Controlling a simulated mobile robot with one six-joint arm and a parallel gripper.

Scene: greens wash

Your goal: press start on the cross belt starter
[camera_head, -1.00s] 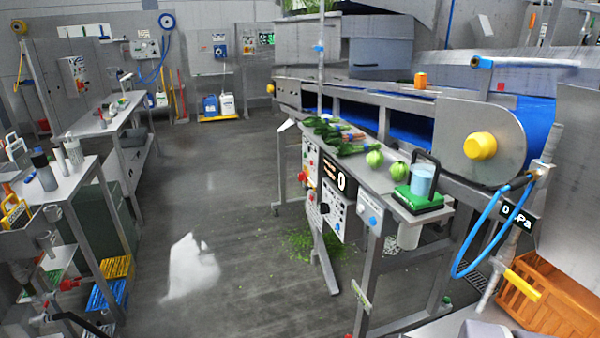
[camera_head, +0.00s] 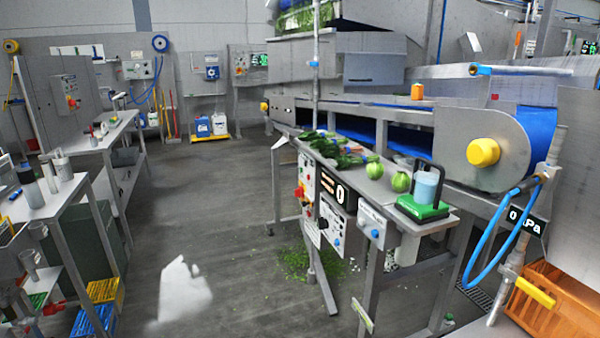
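No label that I can read names the cross belt starter. Several control boxes hang under the front edge of the bench by the conveyor. One narrow panel (camera_head: 307,187) carries small red and green buttons and a red-and-yellow knob. A small grey box with a blue button (camera_head: 373,230) hangs further right. A grey wall box with a red knob (camera_head: 69,94) is at the far left. My gripper is not in view.
The bench (camera_head: 395,203) holds leafy greens, green round vegetables and a green scale with a blue cup (camera_head: 425,190). A blue hose (camera_head: 490,250) and orange crate (camera_head: 555,300) are at right. Shelving (camera_head: 50,205) stands left. The floor aisle (camera_head: 215,220) is open, with green scraps under the bench.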

